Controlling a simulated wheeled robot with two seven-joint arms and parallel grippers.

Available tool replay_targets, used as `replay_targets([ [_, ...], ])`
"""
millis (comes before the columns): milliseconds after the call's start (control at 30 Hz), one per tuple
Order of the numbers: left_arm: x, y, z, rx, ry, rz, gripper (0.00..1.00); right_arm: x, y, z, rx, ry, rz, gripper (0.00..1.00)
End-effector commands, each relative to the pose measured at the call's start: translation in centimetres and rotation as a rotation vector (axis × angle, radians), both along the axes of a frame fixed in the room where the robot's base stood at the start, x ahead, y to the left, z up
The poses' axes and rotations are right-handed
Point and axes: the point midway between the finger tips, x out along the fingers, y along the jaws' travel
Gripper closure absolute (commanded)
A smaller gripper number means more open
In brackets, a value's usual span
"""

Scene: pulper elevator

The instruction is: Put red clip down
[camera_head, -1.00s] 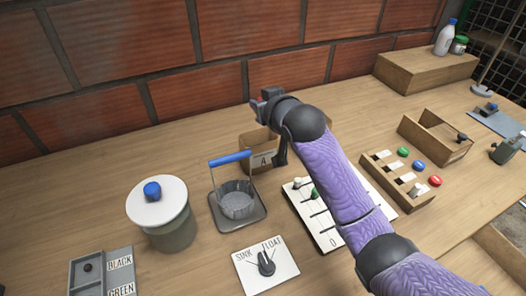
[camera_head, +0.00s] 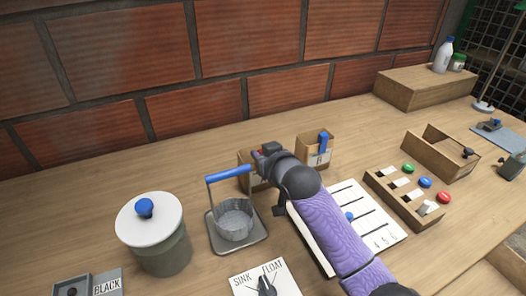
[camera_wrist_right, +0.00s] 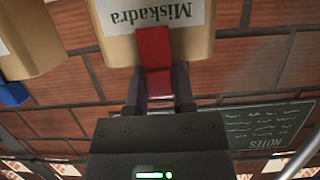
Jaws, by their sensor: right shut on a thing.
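The red clip (camera_wrist_right: 153,48) is held between the fingers of my right gripper (camera_wrist_right: 158,85) in the right wrist view. That view is upside down, and the clip overlaps the rim and front of a tan box marked "Miskadra" (camera_wrist_right: 115,20); I cannot tell if it touches it. In the head view my right gripper (camera_head: 262,158) is at the left one of two small cardboard boxes (camera_head: 246,181), partly hiding it. Only a speck of red shows there. The right box (camera_head: 309,148) carries a blue clip (camera_head: 322,142). My left gripper is not in view.
A blue-handled basket (camera_head: 235,222) on a grey plate and a white-lidded canister (camera_head: 150,220) stand left of my arm. A lined white board (camera_head: 375,222) lies partly under it. A wooden slot rack (camera_head: 402,198) is to the right. A brick wall rises behind.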

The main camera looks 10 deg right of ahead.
Motion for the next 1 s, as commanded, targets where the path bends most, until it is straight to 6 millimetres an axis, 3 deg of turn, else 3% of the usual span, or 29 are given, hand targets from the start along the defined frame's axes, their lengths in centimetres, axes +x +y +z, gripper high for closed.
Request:
replay_targets([
  [67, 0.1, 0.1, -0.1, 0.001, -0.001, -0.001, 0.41, 0.0, 0.0, -0.3, 0.000, 0.001, 0.000, 1.00],
  [100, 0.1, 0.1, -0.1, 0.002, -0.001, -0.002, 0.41, 0.0, 0.0, -0.3, 0.000, 0.001, 0.000, 0.65],
  [267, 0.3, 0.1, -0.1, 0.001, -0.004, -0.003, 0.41, 0.0, 0.0, -0.2, 0.000, 0.000, 0.000, 0.34],
  [533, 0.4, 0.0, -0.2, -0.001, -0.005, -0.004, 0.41, 0.0, 0.0, -0.3, 0.000, 0.000, 0.000, 0.34],
  [667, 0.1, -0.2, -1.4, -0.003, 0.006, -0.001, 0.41, -0.1, 0.0, -0.7, 0.000, 0.000, 0.000, 0.34],
  [767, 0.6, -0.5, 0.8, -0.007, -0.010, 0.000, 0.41, -2.2, -0.4, 1.0, 0.000, 0.000, 0.000, 0.34],
  [1000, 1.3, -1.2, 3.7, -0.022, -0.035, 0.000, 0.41, -7.4, -1.2, 2.2, 0.001, -0.001, 0.001, 0.34],
])
